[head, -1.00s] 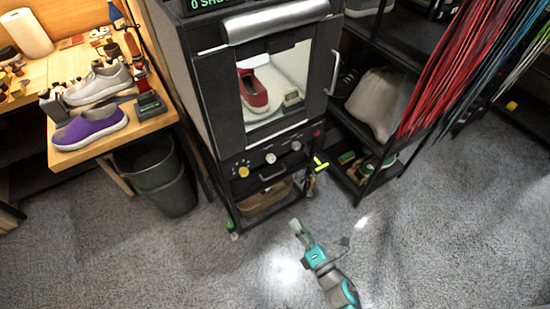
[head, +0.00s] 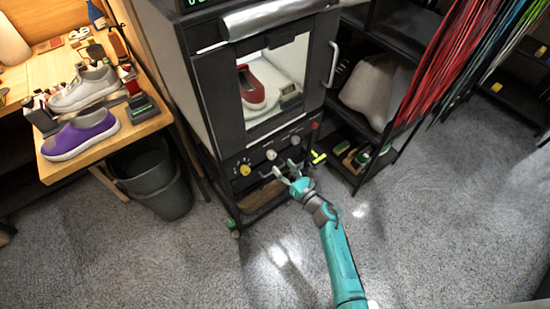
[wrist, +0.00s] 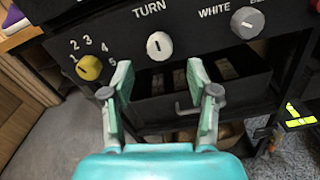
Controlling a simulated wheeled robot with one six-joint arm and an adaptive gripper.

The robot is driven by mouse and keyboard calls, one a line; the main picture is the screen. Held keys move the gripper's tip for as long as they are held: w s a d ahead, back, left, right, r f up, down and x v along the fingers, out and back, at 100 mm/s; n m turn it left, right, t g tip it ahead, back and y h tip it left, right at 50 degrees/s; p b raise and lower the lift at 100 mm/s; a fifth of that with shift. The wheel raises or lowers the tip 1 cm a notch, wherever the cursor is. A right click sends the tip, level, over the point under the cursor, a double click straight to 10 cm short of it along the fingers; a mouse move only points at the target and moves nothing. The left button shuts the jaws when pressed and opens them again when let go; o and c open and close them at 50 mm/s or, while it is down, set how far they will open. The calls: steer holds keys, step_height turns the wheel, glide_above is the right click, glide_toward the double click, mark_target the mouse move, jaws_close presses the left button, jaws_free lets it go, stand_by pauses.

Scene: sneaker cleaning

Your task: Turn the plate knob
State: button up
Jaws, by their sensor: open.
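A row of knobs is on the black front panel of the cabinet. The white knob (wrist: 159,45) under the word TURN has an upright mark; it also shows in the head view (head: 271,155). No label reading "plate" is visible. My gripper (wrist: 160,82) is open and empty, its fingers spread below the white knob in the wrist view, apart from it. In the head view my gripper (head: 290,172) is just in front of the panel's lower edge.
A yellow numbered knob (wrist: 89,67) is left of the white one and a grey knob (wrist: 247,22) by the word WHITE is right. A drawer handle (wrist: 198,106) sits below the panel. A red shoe (head: 251,88) stands inside the cabinet window. A bin (head: 155,177) is at left.

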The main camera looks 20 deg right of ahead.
mark_target(274, 157)
steer(key=x, duration=0.5)
steer(key=shift+w+a, duration=0.15)
steer(key=shift+w, duration=0.15)
jaws_close()
